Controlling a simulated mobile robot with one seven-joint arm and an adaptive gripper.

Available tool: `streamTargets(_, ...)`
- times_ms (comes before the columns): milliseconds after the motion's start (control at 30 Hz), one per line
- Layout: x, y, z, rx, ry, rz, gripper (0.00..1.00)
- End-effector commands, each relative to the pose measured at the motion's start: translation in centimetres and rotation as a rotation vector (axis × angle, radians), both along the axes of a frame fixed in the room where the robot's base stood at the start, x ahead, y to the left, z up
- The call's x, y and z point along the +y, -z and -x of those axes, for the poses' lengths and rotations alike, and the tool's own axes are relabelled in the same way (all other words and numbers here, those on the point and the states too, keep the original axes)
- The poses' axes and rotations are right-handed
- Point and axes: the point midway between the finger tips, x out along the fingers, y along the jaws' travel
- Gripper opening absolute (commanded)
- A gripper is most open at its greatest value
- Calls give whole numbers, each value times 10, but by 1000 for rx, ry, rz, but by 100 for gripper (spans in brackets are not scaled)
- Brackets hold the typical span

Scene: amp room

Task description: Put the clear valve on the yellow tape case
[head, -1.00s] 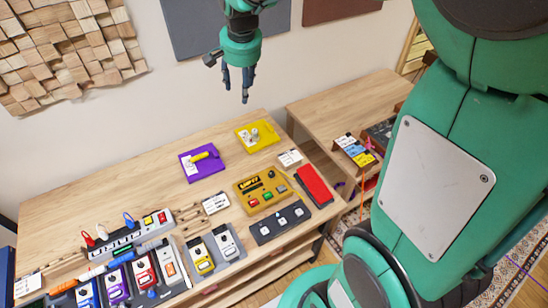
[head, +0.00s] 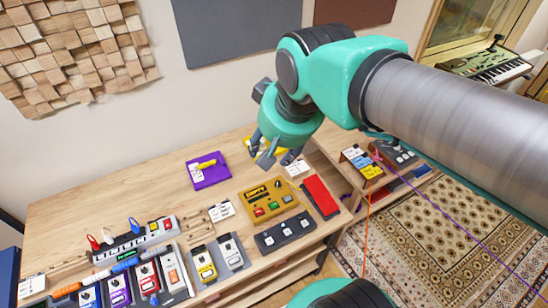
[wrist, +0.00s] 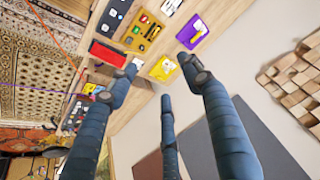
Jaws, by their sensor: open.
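The yellow tape case (head: 250,142) lies at the back right of the table, mostly hidden behind my gripper (head: 272,160) in the head view. It also shows whole in the wrist view (wrist: 154,73). A small pale object on it, which looks like the clear valve (wrist: 168,66), shows in the wrist view; its outline is too small to tell whether part of it is a label. My gripper is open, with its fingers spread and nothing between them. It is above the table near the yellow case; the wrist view shows a gap between fingers and case.
A purple case (head: 218,178) with a yellow piece (head: 204,165) lies left of the yellow case. A gold box (head: 268,200), a red block (head: 320,196) and a dark pedal (head: 284,232) stand nearer. The back left tabletop (head: 120,190) is clear.

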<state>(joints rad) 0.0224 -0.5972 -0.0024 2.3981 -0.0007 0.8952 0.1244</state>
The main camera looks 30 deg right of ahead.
Motion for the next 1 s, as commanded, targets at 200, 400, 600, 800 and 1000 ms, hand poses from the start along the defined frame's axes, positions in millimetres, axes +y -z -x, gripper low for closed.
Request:
streamTargets(200, 6, 10, 40, -31, -92, 38, 50)
streamTargets(400, 8, 16, 55, -43, -129, 55, 50)
streamTargets(600, 8, 17, 56, -43, -134, 57, 50)
streamTargets(800, 8, 18, 56, -43, -133, 57, 50)
streamTargets(1000, 8, 31, 56, -43, -133, 57, 50)
